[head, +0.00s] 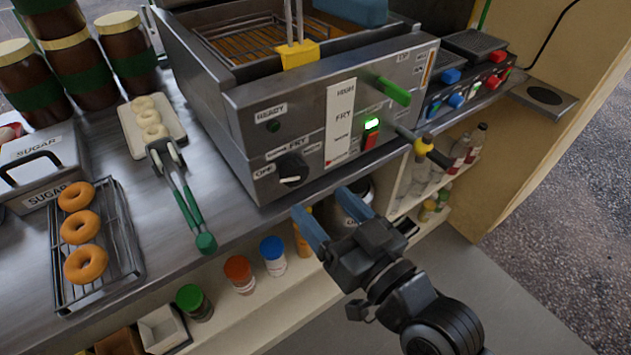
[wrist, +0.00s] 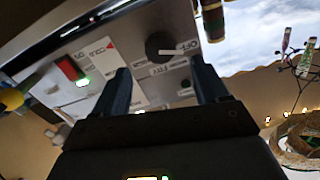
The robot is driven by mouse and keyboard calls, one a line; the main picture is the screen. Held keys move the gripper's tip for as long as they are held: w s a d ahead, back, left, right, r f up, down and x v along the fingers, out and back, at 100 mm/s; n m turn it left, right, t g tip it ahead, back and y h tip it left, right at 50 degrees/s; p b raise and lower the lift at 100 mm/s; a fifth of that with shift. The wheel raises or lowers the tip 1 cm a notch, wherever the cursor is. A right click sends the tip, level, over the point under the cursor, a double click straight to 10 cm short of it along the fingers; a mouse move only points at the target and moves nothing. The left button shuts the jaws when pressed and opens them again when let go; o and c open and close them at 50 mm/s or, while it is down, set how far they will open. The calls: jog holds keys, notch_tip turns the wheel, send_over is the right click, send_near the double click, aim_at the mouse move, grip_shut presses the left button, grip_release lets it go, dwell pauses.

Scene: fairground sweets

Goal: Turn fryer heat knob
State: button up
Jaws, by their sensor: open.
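The fryer (head: 245,125) stands on the metal counter with its front panel facing me. The black heat knob (head: 292,168) is low on the left of that panel, among the OFF and FRY labels. Its white mark points toward the OFF label in the wrist view, where the knob (wrist: 160,46) appears upside down beyond the finger gap. My gripper (head: 332,217) is open and empty, below and a little right of the knob. Its blue fingers (wrist: 163,88) point at the panel and are apart from the knob.
A green lever (head: 394,91) and a yellow-collared drain handle (head: 423,146) stick out from the fryer's right side. A lit green switch (head: 372,124) sits between. Tongs (head: 180,195) and a doughnut rack (head: 98,245) lie on the counter at left. Jars stand on the shelf below.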

aim_at(298, 178)
jog(key=shift+p+x, duration=0.3)
jog(key=shift+x, duration=3.3)
jog(key=shift+c, duration=0.2)
jog(key=c, duration=1)
jog(key=shift+m, duration=0.3)
jog(key=m, duration=0.3)
jog(key=shift+m, duration=0.4)
jog(key=shift+m+p, duration=0.7)
jog(key=shift+m, duration=1.4)
